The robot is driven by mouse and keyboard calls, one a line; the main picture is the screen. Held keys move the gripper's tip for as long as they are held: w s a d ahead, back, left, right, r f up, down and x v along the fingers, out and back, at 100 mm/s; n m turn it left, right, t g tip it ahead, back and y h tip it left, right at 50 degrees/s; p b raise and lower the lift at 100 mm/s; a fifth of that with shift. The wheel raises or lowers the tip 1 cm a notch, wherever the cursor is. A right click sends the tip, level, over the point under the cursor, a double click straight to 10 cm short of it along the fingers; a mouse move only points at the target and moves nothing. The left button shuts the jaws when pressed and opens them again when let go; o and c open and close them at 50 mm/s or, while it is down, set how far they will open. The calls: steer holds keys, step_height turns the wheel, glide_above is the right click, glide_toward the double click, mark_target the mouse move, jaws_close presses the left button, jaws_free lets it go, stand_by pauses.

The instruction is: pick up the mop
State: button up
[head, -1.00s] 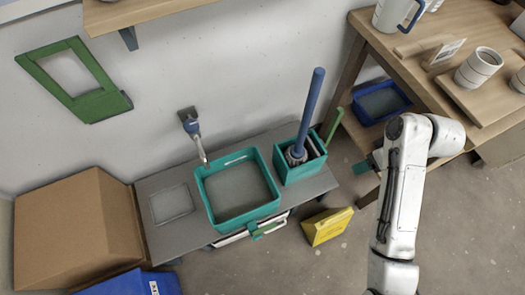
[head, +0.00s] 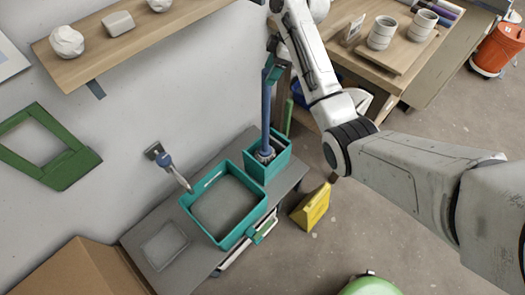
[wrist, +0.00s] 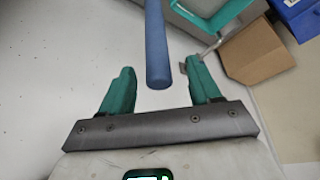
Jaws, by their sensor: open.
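The mop (head: 266,118) stands nearly upright, its long blue handle rising from a small teal bucket (head: 281,161). Its head sits low in that bucket and is mostly hidden. My gripper (head: 272,70) is at the top end of the handle, partly covered by my own arm. In the wrist view the teal fingers of my gripper (wrist: 160,82) are spread wide. The blue mop handle (wrist: 156,45) shows between and beyond them, its end near the fingertips, with gaps on both sides.
A larger teal basin (head: 251,228) stands beside the small bucket on a grey bench (head: 140,235). A yellow wedge-shaped object (head: 312,207) is on the floor to the right. A wooden table (head: 352,62) with cups is behind my arm. A wall shelf (head: 130,38) is at upper left.

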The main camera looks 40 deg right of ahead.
steer(key=x, duration=0.6)
steer(key=shift+p, duration=0.45)
steer(key=shift+w+d+f, duration=0.1)
jaws_close()
stand_by(0.4)
